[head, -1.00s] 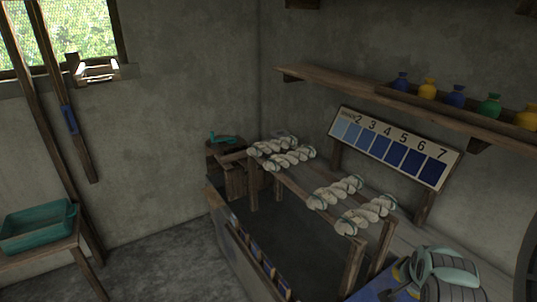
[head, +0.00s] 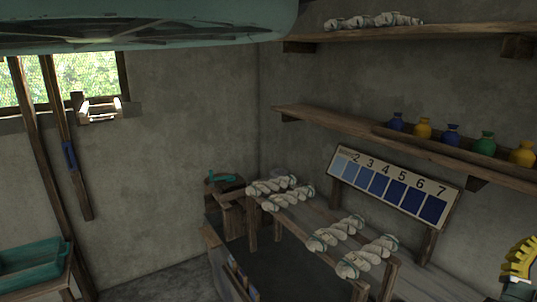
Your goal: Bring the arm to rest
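A yellow ribbed piece, which looks like part of my gripper (head: 519,260), shows at the right edge of the head view. It is cut off by the frame, and I cannot tell whether it is open or shut or holds anything. The rest of the arm is out of view.
A wooden rack with pale twisted skeins (head: 338,233) stands over a dark vat (head: 293,263). A numbered blue shade board (head: 392,187) is behind it. A wall shelf (head: 395,148) holds several small jars (head: 451,135). A teal tray (head: 33,268) sits at lower left.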

